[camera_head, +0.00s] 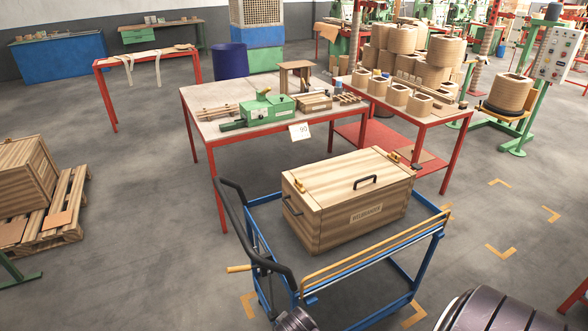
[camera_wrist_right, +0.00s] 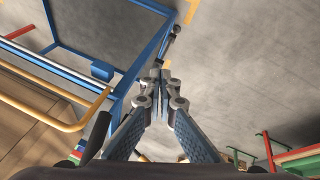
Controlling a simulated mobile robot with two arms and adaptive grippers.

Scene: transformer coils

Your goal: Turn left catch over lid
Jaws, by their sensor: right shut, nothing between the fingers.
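A wooden chest (camera_head: 335,217) with a closed plank lid (camera_head: 340,175) stands on a blue cart. A small brass left catch (camera_head: 299,185) sits at the lid's left end; its exact turn is too small to tell. Another small brass catch (camera_head: 393,157) is at the right end. A black handle (camera_head: 365,182) is on the lid. My right gripper (camera_wrist_right: 161,76) is shut and empty in the right wrist view, beside the cart frame and over bare floor. It touches nothing visible. My left gripper does not show in either view.
The blue cart (camera_head: 432,232) has a black push handle at left and a yellow rail along its near side. Behind it, a red-legged table (camera_head: 205,130) holds tools. Pallets and a crate (camera_head: 25,170) stand at far left. Grey floor lies open at left.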

